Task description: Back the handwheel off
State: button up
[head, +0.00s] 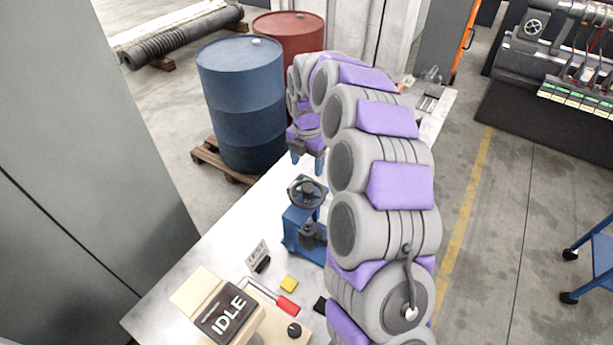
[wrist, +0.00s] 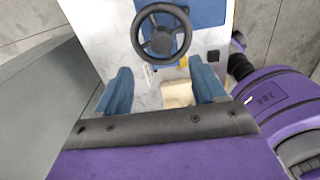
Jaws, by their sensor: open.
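The handwheel (head: 307,192) is a dark spoked wheel on top of a blue machine body (head: 296,232) that stands on the white bench. In the wrist view the handwheel (wrist: 161,34) shows whole, with spokes and a round hub, beyond the fingertips. My gripper (head: 308,163) is above and just behind the wheel in the head view. Its two blue fingers (wrist: 161,92) are spread apart with nothing between them. The fingers appear apart from the wheel rim. My arm hides part of the bench on the right.
A blue barrel (head: 243,100) and a red barrel (head: 290,33) stand behind. A grey cabinet (head: 80,130) is at left.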

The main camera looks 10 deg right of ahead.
notch_tip(320, 180, up, 8)
jog(key=shift+f, duration=0.2)
jog(key=shift+a, duration=0.1)
dwell(0.4)
